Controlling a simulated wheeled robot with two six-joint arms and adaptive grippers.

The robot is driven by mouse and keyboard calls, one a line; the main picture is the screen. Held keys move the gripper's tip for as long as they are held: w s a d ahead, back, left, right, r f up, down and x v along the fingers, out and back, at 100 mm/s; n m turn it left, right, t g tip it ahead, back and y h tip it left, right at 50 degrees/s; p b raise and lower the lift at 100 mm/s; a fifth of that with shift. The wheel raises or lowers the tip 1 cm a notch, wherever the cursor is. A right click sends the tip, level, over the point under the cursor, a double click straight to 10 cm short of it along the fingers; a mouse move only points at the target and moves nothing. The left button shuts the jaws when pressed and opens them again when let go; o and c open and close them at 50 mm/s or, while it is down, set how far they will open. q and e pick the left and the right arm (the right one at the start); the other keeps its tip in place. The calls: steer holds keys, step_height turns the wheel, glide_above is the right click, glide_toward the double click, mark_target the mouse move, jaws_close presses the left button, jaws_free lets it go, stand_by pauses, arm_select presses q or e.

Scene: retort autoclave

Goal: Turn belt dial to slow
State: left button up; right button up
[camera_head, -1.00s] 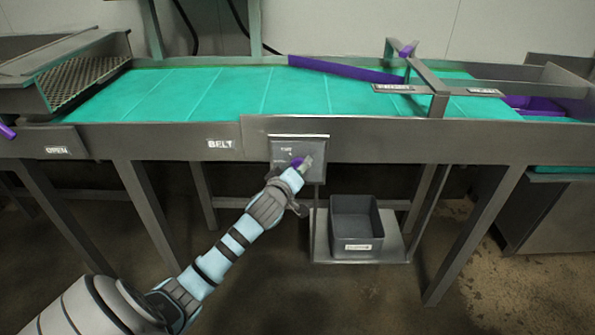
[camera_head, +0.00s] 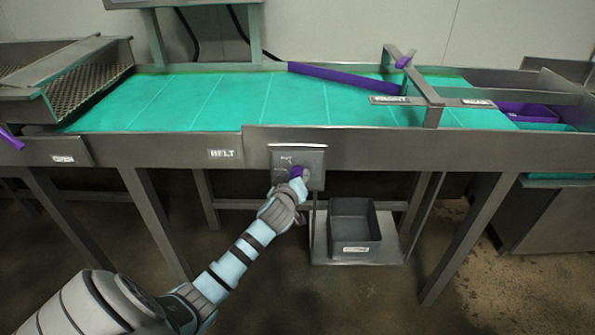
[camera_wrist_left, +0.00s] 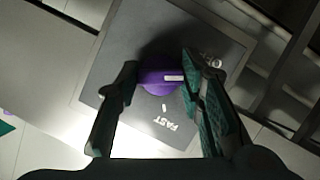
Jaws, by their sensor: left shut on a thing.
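The belt dial (camera_head: 296,171) is a purple round knob on a grey panel (camera_head: 313,154) at the front of the conveyor, right of the BELT label (camera_head: 222,153). The left wrist view shows the dial (camera_wrist_left: 155,82) with a white pointer mark facing right in the picture. The word FAST (camera_wrist_left: 168,125) is printed below it, and another label (camera_wrist_left: 214,61) is partly hidden behind the right-hand finger. My left gripper (camera_wrist_left: 160,68) is shut on the dial, one finger on each side. In the head view the left gripper (camera_head: 299,179) covers part of the panel. My right gripper is not in view.
The teal belt (camera_head: 240,100) runs behind the panel, with a purple bar (camera_head: 340,76) lying across it. A grey bin (camera_head: 352,222) stands on a low shelf below, right of my arm. Metal table legs (camera_head: 155,220) stand on both sides.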

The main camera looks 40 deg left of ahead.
arm_select(q)
steer(key=shift+w+d+r+m+g+y+p, duration=0.15)
steer(key=shift+m+g+y+p, duration=0.5)
steer(key=shift+m, duration=0.4)
steer(key=shift+a+r+m+g+y+p, duration=0.1)
steer(key=shift+m+g+y+p, duration=0.35)
steer(key=shift+m+p, duration=0.5)
steer(key=o, duration=1.2)
steer(key=shift+f, duration=0.1)
steer(key=shift+c, duration=0.2)
